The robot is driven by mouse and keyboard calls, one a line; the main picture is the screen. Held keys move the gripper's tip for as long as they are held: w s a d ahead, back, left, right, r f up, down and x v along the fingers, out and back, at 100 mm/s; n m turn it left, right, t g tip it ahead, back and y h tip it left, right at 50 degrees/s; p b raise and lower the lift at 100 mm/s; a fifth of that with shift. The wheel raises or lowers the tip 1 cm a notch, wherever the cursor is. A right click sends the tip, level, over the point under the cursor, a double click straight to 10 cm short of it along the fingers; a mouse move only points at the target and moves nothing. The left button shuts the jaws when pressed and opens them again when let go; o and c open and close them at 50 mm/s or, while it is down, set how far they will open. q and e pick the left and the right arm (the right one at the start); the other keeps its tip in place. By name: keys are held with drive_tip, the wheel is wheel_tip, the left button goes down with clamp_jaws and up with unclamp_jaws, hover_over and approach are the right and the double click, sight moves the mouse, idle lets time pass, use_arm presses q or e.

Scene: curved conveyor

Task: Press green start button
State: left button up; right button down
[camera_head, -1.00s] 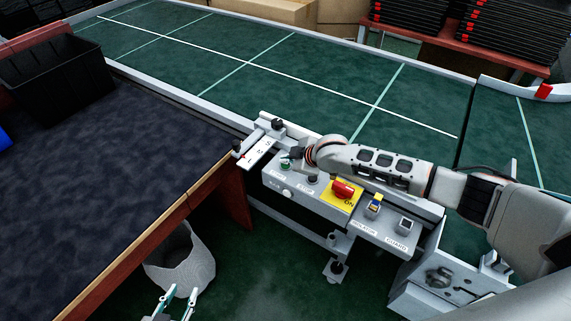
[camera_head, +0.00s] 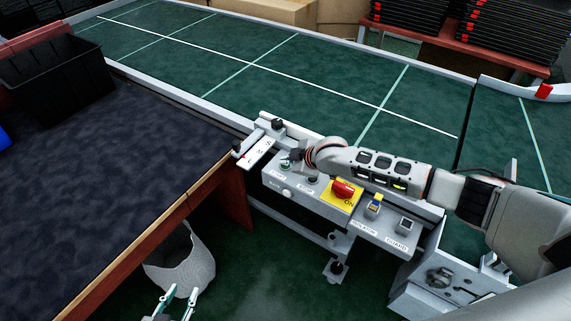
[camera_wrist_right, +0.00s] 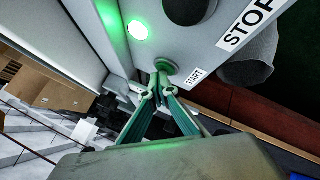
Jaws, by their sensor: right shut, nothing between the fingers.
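The green start button (camera_head: 285,164) is at the left end of the grey control box (camera_head: 322,208). It also shows in the right wrist view (camera_wrist_right: 168,67), beside a START label. My right gripper (camera_wrist_right: 160,72) is shut and empty, with its fingertips at the button's edge and apparently touching it. I cannot tell how far the button is pressed. In the head view the right gripper (camera_head: 294,157) is partly hidden by its own wrist. A green lamp (camera_wrist_right: 138,30) glows near the button. My left gripper (camera_head: 181,295) is open and empty at the bottom, above the floor.
The box also has a black stop button (camera_head: 313,180) and a red emergency knob (camera_head: 343,189) on yellow. The green conveyor belt (camera_head: 320,85) runs behind it. A dark table (camera_head: 110,165) with a black bin (camera_head: 58,72) is at left. A white basket (camera_head: 185,262) stands below.

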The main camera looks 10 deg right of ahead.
drive_tip(key=shift+r+p, duration=0.7)
drive_tip(key=shift+r, duration=0.15)
drive_tip(key=shift+r, duration=2.5)
